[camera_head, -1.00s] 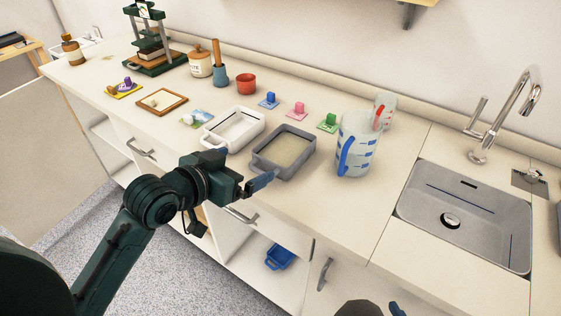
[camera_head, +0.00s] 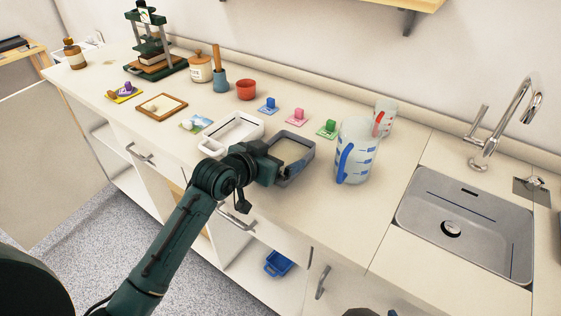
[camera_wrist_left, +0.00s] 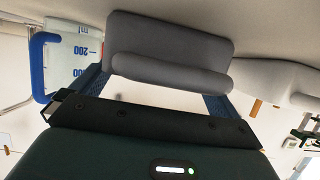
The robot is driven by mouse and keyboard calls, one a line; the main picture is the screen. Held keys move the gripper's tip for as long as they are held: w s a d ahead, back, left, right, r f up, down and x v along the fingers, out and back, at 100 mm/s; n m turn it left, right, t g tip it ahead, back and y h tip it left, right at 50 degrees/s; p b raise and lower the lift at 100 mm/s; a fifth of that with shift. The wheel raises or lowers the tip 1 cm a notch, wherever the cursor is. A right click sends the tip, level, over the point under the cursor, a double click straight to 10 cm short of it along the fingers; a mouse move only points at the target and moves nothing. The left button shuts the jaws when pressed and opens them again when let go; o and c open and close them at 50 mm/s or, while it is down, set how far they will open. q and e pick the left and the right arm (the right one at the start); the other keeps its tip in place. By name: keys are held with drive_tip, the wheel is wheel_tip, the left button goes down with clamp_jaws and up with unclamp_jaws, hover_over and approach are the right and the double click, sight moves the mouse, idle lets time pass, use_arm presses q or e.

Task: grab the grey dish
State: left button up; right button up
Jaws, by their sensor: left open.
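The grey dish (camera_head: 308,158) is a rectangular tray on the counter with a pale inside. My left gripper (camera_head: 290,168) is over its near edge and hides part of it in the head view. In the left wrist view the dish's grey wall and rim (camera_wrist_left: 170,55) fill the space between the two dark blue fingers (camera_wrist_left: 155,88). The left jaws are open, with a finger on each side of the rim. Contact cannot be told. A dark part and a blue tip at the head view's bottom edge seem to be my right gripper (camera_head: 392,313), mostly cut off.
A white tray (camera_head: 232,130) stands close left of the dish. A measuring jug with a blue handle (camera_head: 357,150) stands to its right. Small blue, pink and green blocks (camera_head: 327,128) are behind it.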

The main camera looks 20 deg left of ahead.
use_arm(q)
drive_tip(key=shift+c, duration=0.2)
drive_tip(key=shift+r, duration=0.1)
drive_tip(key=c, duration=0.8)
drive_tip(key=shift+r, duration=0.1)
drive_tip(key=shift+c, duration=0.2)
wheel_tip(320, 180, up, 10)
drive_tip(key=p, duration=0.1)
idle(0.4)
